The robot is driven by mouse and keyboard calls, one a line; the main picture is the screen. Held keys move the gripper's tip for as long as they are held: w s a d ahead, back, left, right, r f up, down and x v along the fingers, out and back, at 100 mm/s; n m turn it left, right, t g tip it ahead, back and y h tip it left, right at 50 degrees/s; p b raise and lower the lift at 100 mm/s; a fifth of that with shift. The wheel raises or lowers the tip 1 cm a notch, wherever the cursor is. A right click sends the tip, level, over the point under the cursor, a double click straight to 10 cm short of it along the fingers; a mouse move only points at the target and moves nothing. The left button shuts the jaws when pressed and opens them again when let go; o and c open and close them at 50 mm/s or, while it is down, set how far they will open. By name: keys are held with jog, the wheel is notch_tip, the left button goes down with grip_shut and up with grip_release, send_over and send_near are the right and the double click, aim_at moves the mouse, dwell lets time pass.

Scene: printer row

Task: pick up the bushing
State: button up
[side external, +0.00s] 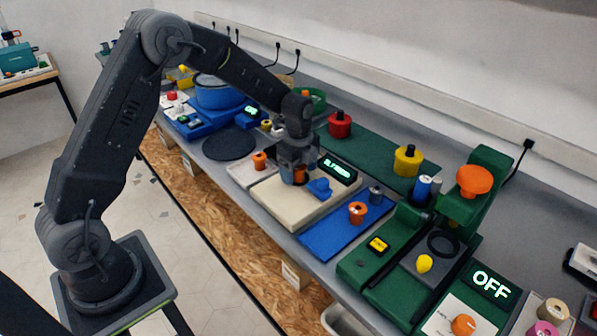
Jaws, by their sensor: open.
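My gripper (294,178) points down over a beige printer plate (268,203) and is open. An orange piece (299,175) shows low between or just behind its fingers; I cannot tell whether the fingers touch it. An orange bushing-like ring (357,212) with a dark hole stands upright on the blue mat (331,236), to the right of my gripper. Another orange piece (259,161) stands in a pale tray (241,174) to the left. Which of these is the bushing is not clear.
A small blue block (319,188) and a green-lit display (339,168) sit close right of my gripper. A grey cylinder (375,194) stands on the blue mat. A green press (473,205) stands further right. A red knobbed piece (340,125) is behind.

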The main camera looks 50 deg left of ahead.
jog(key=c, duration=1.1)
jog(key=shift+r, duration=0.1)
